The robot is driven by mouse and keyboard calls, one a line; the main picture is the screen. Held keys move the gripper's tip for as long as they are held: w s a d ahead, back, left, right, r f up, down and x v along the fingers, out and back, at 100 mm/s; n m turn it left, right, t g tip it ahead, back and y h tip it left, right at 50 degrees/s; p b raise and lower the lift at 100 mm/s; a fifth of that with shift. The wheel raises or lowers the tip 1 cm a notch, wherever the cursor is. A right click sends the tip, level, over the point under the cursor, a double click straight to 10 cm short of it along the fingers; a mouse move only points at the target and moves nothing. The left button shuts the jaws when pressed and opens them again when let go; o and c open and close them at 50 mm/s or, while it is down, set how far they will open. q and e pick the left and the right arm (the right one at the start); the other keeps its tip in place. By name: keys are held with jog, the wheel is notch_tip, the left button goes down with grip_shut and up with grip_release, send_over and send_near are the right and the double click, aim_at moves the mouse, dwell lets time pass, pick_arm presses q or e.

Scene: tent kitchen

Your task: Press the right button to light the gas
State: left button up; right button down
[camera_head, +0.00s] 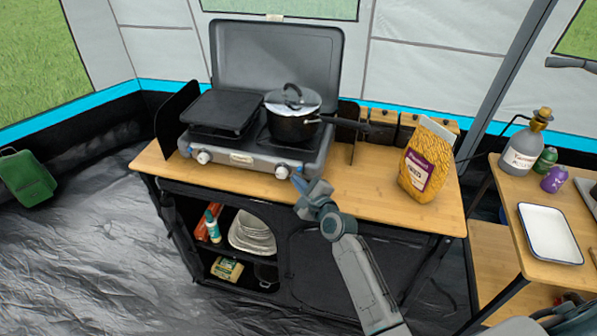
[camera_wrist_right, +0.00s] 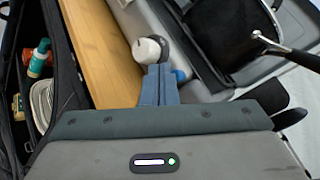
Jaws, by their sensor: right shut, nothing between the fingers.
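The grey two-burner gas stove (camera_head: 243,150) stands on the wooden counter with its lid raised. Its front has a left knob (camera_head: 204,157) and a right knob (camera_head: 282,172). My right gripper (camera_head: 299,183) is shut and empty, with its tips at the stove front just right of the right knob. In the right wrist view, the shut fingers (camera_wrist_right: 158,84) point at the stove front beside the white and dark knob (camera_wrist_right: 150,50). A small blue part (camera_wrist_right: 180,75) shows beside the fingers; I cannot tell whether it is the button or whether they touch. My left gripper is out of view.
A black lidded pot (camera_head: 293,127) sits on the right burner, its handle pointing right. A dark griddle (camera_head: 222,111) covers the left burner. A yellow food bag (camera_head: 426,160) stands on the counter at right. The counter between stove and bag is mostly clear.

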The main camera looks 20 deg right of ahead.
jog(key=shift+w, duration=0.1)
dwell(0.4)
jog(key=shift+w+d, duration=0.25)
jog(key=shift+w, duration=0.05)
jog(key=shift+w+d, duration=0.2)
jog(key=shift+w, duration=0.1)
dwell(0.7)
jog(key=shift+s+a, duration=0.1)
jog(key=shift+s+a+p, duration=0.4)
jog(key=shift+s, duration=0.2)
jog(key=shift+s+a+p, duration=0.25)
jog(key=shift+s+p, duration=0.05)
jog(key=shift+s, duration=0.05)
jog(key=s+a, duration=0.1)
jog(key=s+a+p, duration=0.1)
jog(key=s, duration=0.1)
jog(key=shift+s+a, duration=0.15)
jog(key=shift+s, duration=0.1)
